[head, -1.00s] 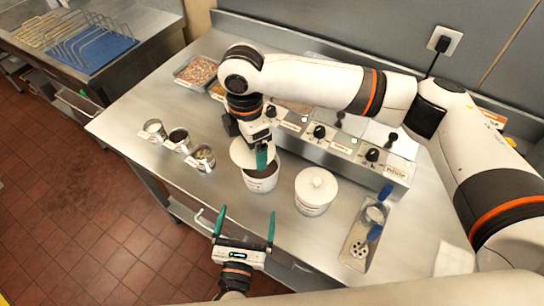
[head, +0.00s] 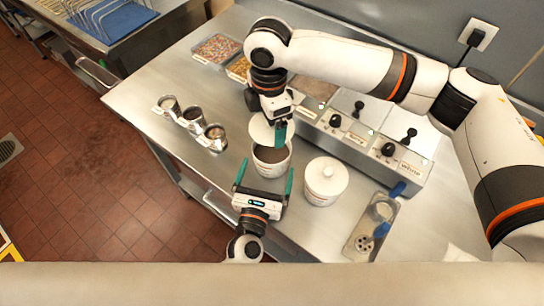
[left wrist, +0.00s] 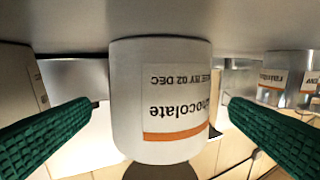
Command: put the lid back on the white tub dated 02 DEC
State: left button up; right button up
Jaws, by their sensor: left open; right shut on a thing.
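The white tub (head: 271,170) stands open on the steel counter, dark contents showing inside. In the left wrist view the tub (left wrist: 160,60) appears upside down, its label reading chocolate and 02 DEC. My left gripper (head: 265,168) is open, with a green finger on either side of the tub; gaps show between the fingers (left wrist: 161,103) and the tub wall. My right gripper (head: 281,133) is shut on the white lid (head: 260,130), held tilted above the tub's far left rim. The fingertips hide part of the lid, and the lid hides part of the opening.
A second white tub (head: 323,187) with its lid on stands close to the right. A steel tray (head: 362,241) with blue-handled tools lies further right. Three small metal cups (head: 191,119) stand left. A topping station (head: 352,145) lines the back. Counter between cups and tub is clear.

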aim_at(272, 155)
pick_arm(q)
jog(key=x, duration=0.5)
jog(key=shift+w, duration=0.45)
jog(key=c, duration=1.3)
pick_arm(e)
jog(key=shift+f, duration=2.5)
jog(key=shift+f, duration=0.85)
jog(key=shift+f, duration=0.65)
